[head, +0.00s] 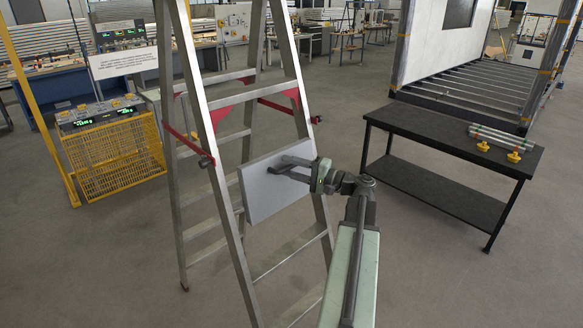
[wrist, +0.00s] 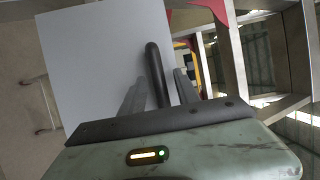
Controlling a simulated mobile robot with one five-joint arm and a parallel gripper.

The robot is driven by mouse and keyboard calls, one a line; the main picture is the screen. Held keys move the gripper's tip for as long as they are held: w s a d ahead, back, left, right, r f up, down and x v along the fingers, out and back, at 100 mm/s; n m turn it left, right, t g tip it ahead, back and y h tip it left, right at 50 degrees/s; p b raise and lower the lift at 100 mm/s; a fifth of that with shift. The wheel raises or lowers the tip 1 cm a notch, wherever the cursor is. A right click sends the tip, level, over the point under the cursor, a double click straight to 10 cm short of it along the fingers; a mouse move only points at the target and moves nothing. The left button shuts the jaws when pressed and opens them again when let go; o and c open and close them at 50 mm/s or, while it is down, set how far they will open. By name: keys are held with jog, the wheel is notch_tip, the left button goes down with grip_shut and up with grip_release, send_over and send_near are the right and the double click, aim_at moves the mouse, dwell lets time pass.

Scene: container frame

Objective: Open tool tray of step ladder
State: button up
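The step ladder (head: 212,130) stands upright and spread in the middle of the head view, with red brackets at its sides. Its tool tray (head: 262,200) is a flat light-grey panel, tilted steeply up between the rails. In the wrist view the tray (wrist: 95,60) fills the left and middle. My gripper (head: 284,168) is at the tray's upper right part, its fingers over the panel's face. In the wrist view my gripper (wrist: 158,84) shows its fingers apart, with a dark rounded bar between them. Whether the fingertips touch the tray is unclear.
A black two-level table (head: 425,140) stands to the right, with metal tubes (head: 508,138) and yellow fittings on top. A yellow mesh basket (head: 115,155) is on the left. A large container frame (head: 470,95) is behind right. The floor between ladder and table is clear.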

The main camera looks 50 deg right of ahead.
grip_shut()
dwell(1.3)
